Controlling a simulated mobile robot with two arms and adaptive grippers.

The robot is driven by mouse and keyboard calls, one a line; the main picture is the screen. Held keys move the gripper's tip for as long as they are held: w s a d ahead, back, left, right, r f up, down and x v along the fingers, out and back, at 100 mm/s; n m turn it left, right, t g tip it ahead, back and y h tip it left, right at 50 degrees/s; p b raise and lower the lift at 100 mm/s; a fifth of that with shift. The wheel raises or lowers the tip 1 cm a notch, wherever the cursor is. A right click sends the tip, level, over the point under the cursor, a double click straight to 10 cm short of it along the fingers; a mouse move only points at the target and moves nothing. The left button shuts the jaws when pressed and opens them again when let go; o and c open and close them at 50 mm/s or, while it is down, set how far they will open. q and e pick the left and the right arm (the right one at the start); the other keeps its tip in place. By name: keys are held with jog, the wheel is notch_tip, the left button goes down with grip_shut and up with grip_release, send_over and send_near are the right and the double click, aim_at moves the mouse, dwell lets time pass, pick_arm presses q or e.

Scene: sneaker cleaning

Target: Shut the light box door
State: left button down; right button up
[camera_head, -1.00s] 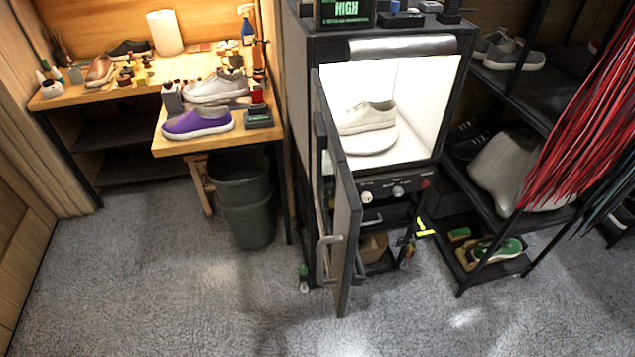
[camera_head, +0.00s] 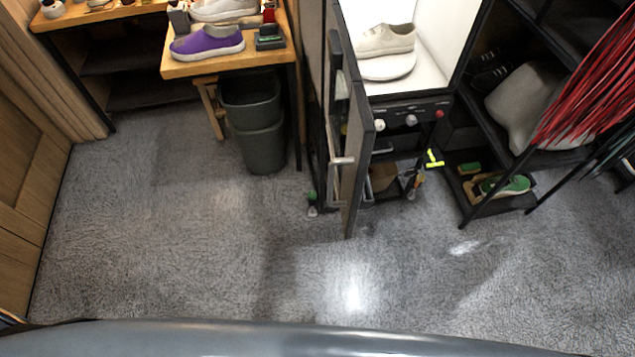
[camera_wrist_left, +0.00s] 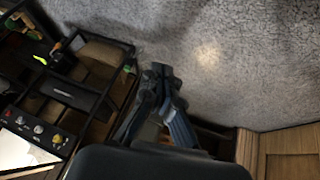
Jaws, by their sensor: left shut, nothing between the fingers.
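The light box door (camera_head: 360,130) stands wide open in the head view, swung out toward me from the left side of the box and seen nearly edge-on. Its light handle (camera_head: 342,161) sticks out on the left face. The light box (camera_head: 432,65) is lit white inside and holds a pale sneaker (camera_head: 384,40) on a white round stand. My left gripper (camera_wrist_left: 164,75) shows only in the left wrist view, with its fingers together and nothing between them. The light box's knob panel (camera_wrist_left: 40,132) is at the lower left there. I cannot make out the door in that view. My right gripper is not in view.
A workbench (camera_head: 212,66) with a purple sneaker and a dark bin (camera_head: 252,120) stand left of the box. A black shelf rack (camera_head: 500,110) with red laces (camera_head: 600,100) is at the right. The grey carpet (camera_head: 180,250) in front is clear.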

pick_arm(q)
jog(key=w+d+r+n+t+h, duration=0.2)
jog(key=w+d+r+n+t, duration=0.15)
jog(key=r, duration=1.15)
jog(key=w+d+r+n+t+h+p, duration=0.1)
jog(key=w+d+r+n+t+h, duration=0.25)
jog(key=r, duration=1.05)
jog(key=w+d+r+n+t, duration=0.1)
jog(key=d+r+n+t, duration=0.3)
jog(key=r, duration=1.1)
jog(key=w+d+n+g+p, duration=0.1)
jog(key=w+d+p, duration=0.4)
jog(key=w+d, duration=0.3)
jog(key=shift+w, duration=1.2)
jog(key=shift+d+r, duration=0.1)
jog(key=shift+d, duration=0.05)
